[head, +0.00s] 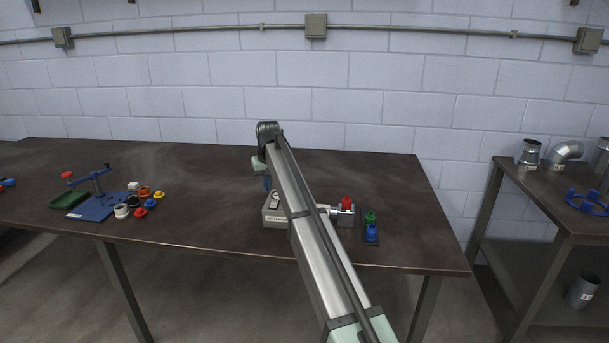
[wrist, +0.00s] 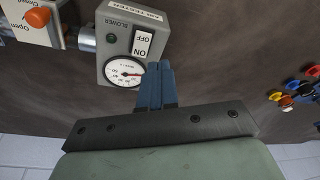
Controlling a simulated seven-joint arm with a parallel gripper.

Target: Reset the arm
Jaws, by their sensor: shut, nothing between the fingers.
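My gripper (wrist: 159,66) shows in the wrist view with its blue fingers shut together and nothing between them. Its tips are beside the grey blower tester box (wrist: 110,72) in the picture; I cannot tell the height gap. In the head view my gripper (head: 267,184) hangs above the table, just behind the tester box (head: 271,217). My arm reaches over the table and hides part of the box.
The box carries a dial gauge (wrist: 124,72) and a white ON/OFF switch (wrist: 142,45). An orange Open/Closed knob (wrist: 38,17) is beside it. Green (head: 370,217) and blue (head: 371,233) pieces stand right of my arm. A blue fixture (head: 95,207) with small coloured parts stands left.

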